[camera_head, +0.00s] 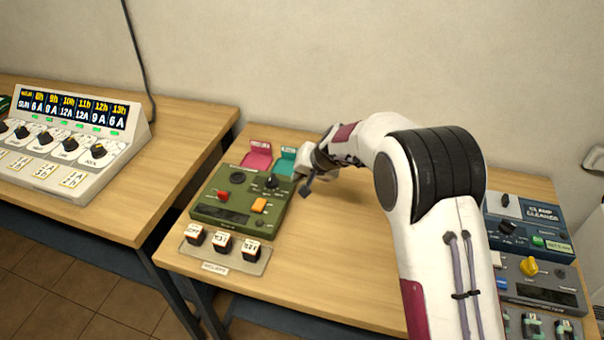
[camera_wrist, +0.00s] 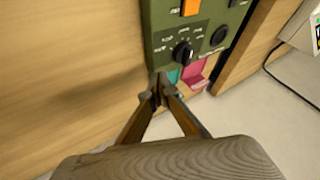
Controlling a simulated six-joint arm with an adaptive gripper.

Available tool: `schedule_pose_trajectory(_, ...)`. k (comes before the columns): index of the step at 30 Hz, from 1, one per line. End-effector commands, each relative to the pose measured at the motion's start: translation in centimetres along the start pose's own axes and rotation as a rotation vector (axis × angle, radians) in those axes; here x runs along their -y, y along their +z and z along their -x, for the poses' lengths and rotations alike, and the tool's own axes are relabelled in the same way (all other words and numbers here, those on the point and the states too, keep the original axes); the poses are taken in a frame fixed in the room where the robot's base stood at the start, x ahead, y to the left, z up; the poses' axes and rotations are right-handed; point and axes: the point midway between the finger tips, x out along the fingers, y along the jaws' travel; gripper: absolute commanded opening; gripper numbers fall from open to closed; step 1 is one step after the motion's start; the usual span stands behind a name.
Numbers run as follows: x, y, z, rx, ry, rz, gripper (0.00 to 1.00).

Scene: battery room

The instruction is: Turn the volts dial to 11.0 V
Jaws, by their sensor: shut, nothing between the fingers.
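A green meter box (camera_head: 212,211) stands on the middle table, and it also fills the top of the wrist view (camera_wrist: 158,38). Its black dial (camera_head: 272,183) has a ring of small white labels; it shows closer in the wrist view (camera_wrist: 182,53). I cannot read the labels well enough to confirm that it is the volts dial or to tell its setting. My gripper (camera_head: 306,189) is shut and empty, just right of the box. In the wrist view my fingertips (camera_wrist: 160,91) appear just below and left of the dial, apart from it.
An orange switch (camera_head: 259,205) and red switch (camera_head: 222,196) sit near the dial. Pink (camera_head: 258,156) and teal (camera_head: 284,162) pieces lie behind. Several black blocks sit on a plate (camera_head: 203,256) in front. Blue and grey devices stand right; bare tabletop (camera_head: 330,260) lies between.

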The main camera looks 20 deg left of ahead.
Motion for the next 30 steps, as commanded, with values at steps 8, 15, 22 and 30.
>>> schedule_pose_trajectory(8, 0.0, 0.1, -2.9, 0.002, 0.0, 0.0, 0.0)
schedule_pose_trajectory(15, 2.1, 0.1, -4.0, 0.001, -0.001, 0.003, 0.0)
schedule_pose_trajectory(22, 3.3, 0.1, -4.6, 0.001, -0.001, 0.001, 0.0)
schedule_pose_trajectory(30, 3.6, 0.1, -4.7, 0.001, 0.0, 0.0, 0.0)
